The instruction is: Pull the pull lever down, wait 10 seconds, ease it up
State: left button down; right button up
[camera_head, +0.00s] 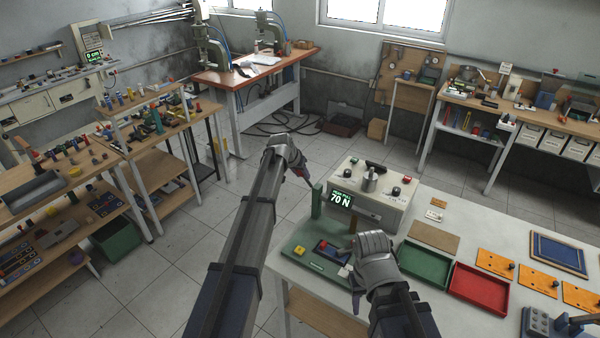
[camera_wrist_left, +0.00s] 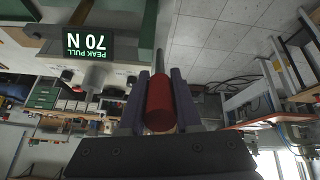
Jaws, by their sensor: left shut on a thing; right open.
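The pull lever shows in the left wrist view as a red cylindrical grip (camera_wrist_left: 160,105) on a grey rod, between the two fingers of my left gripper (camera_wrist_left: 160,100). In the head view, my left gripper (camera_head: 297,170) is shut on the grip, left of the green post (camera_head: 317,200), and hides most of it. The display (camera_head: 341,199) reads 70 N; in the left wrist view it appears upside down as "PEAK PULL 70 N". My right gripper (camera_head: 355,290) is open over the front of the table, by the green base plate (camera_head: 298,262).
A grey control box (camera_head: 372,195) with knobs stands behind the post. A green tray (camera_head: 424,263) and a red tray (camera_head: 479,288) lie to the right, with orange plates (camera_head: 495,263) beyond. Open floor lies left of the table.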

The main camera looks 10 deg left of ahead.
pick_arm(q)
jog(key=shift+w, duration=0.15)
dwell(0.3)
jog(key=c, duration=0.6)
grip_release()
jog(key=shift+r, duration=0.1)
jog(key=p+v, duration=0.7)
jog(key=v, duration=0.1)
jog(key=shift+d, duration=0.15)
jog(key=shift+w, duration=0.1)
